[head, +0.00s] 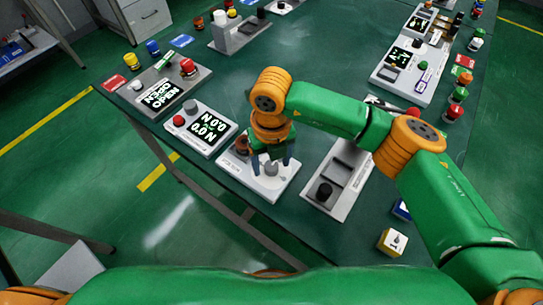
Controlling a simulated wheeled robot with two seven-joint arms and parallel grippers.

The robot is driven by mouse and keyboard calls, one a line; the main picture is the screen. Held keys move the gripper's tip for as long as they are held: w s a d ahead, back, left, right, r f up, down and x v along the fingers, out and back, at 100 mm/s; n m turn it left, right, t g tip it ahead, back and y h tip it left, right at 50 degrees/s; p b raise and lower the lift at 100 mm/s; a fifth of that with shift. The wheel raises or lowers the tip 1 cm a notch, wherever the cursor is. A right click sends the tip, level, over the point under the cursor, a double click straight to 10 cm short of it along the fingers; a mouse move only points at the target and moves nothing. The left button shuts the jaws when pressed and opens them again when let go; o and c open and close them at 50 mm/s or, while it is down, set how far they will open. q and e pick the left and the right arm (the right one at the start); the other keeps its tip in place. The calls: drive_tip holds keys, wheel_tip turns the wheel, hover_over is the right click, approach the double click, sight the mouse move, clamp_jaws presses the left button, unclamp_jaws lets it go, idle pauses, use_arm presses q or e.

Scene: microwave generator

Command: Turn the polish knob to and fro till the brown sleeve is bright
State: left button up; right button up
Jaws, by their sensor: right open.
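The polish station is a white plate (262,187) near the table's front edge. A grey polish knob (271,168) stands on it, and the brown sleeve (242,145) sits at its back left, looking dark brown and dull. My right gripper (270,164) points down over the plate, with its dark fingertips apart on either side of the knob. I cannot tell whether the fingers touch the knob. The gripper body hides part of the plate and the knob's top. My left gripper is not in view.
Left of the plate is a display panel (209,132) with a red button. A yellow-and-white cube (392,241) lies near the front edge. The middle of the table behind my right arm is clear.

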drive_tip(key=shift+f, duration=0.1)
clamp_jaws()
drive_tip(key=shift+f+n+b, duration=0.15)
drive_tip(key=shift+n+b, duration=0.25)
drive_tip(key=shift+b, duration=0.25)
drive_tip(key=n+b, duration=0.3)
drive_tip(key=shift+f+b, duration=0.15)
drive_tip(key=shift+b, duration=0.15)
drive_tip(key=shift+n+b, duration=0.75)
drive_tip(key=shift+n, duration=0.25)
drive_tip(key=n+b, duration=0.2)
drive_tip(key=n, duration=0.1)
drive_tip(key=shift+n, duration=0.3)
drive_tip(key=shift+r+n+b, duration=0.15)
drive_tip(key=shift+n+b, duration=0.15)
drive_tip(key=shift+n, duration=0.5)
drive_tip(key=shift+r+n+b, duration=0.15)
drive_tip(key=shift+n+b, duration=0.15)
drive_tip(key=shift+n, duration=0.5)
